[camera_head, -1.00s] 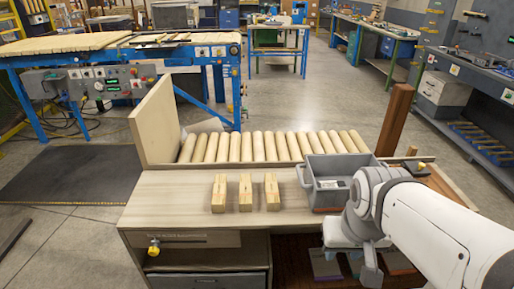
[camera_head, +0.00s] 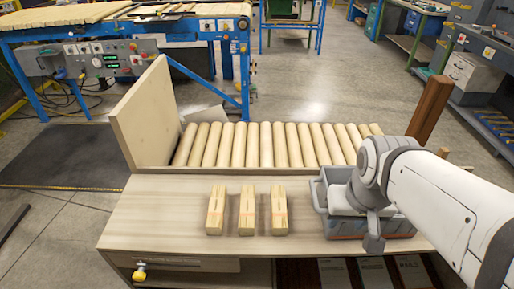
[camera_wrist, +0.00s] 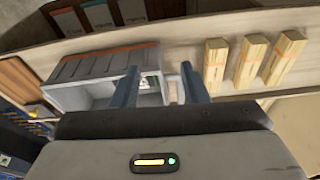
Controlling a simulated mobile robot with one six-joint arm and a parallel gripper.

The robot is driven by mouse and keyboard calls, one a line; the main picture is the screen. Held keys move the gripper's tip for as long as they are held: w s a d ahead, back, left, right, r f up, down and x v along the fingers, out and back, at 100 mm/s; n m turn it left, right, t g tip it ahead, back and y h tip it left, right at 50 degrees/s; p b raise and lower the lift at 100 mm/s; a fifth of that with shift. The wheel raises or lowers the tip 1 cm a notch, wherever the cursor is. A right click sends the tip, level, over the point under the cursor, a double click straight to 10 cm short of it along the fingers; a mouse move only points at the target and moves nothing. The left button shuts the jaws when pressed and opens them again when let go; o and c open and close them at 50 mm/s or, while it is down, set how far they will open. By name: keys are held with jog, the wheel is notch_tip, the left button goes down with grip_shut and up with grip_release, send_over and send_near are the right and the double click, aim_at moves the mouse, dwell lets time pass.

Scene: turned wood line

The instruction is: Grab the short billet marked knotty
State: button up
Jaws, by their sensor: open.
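Three short pale wood billets lie side by side on the bench: a left billet (camera_head: 216,209), a middle billet (camera_head: 247,210) and a right billet (camera_head: 279,210). Each has a faint reddish band and small dark marking, too small to read, so I cannot tell which is knotty. The wrist view also shows three billets, the nearest (camera_wrist: 215,66), a middle one (camera_wrist: 250,61) and a far one (camera_wrist: 284,58). My gripper (camera_wrist: 158,82) is open and empty, its fingers over the grey bin's edge, to the left of the billets in that view.
A grey bin (camera_head: 320,196) stands on the bench (camera_head: 150,212) right of the billets, partly hidden by my arm. Behind is a row of pale rollers (camera_head: 265,147), with an upright board (camera_head: 148,115) at left and a brown post (camera_head: 430,108) at right. The bench left of the billets is clear.

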jog(key=shift+o, duration=0.8)
jog(key=shift+w+a, duration=0.2)
jog(key=o, duration=0.3)
jog(key=shift+n+g, duration=0.3)
jog(key=shift+g, duration=0.1)
jog(key=w+a, duration=0.2)
jog(key=w+a+p, duration=0.1)
jog(key=w+a, duration=0.1)
jog(key=w, duration=0.1)
jog(key=shift+w+f+p, duration=0.1)
jog(key=shift+w+p, duration=0.1)
jog(key=shift+p, duration=0.1)
jog(key=g+p, duration=0.2)
jog(key=p, duration=0.1)
send_over(247, 205)
jog(key=f, duration=0.5)
jog(key=d+f, duration=0.1)
jog(key=f, duration=0.2)
jog(key=shift+s+f, duration=0.2)
jog(key=shift+s, duration=0.2)
jog(key=f, duration=0.3)
jog(key=shift+w+a+f, duration=0.1)
jog(key=shift+a+f, duration=0.1)
jog(key=shift+a, duration=0.2)
jog(key=shift+w+f+p, duration=0.15)
jog(key=shift+f+p, duration=0.05)
jog(key=shift+f, duration=1.05)
jog(key=shift+w+f+p, duration=0.15)
jog(key=shift+f, duration=1.1)
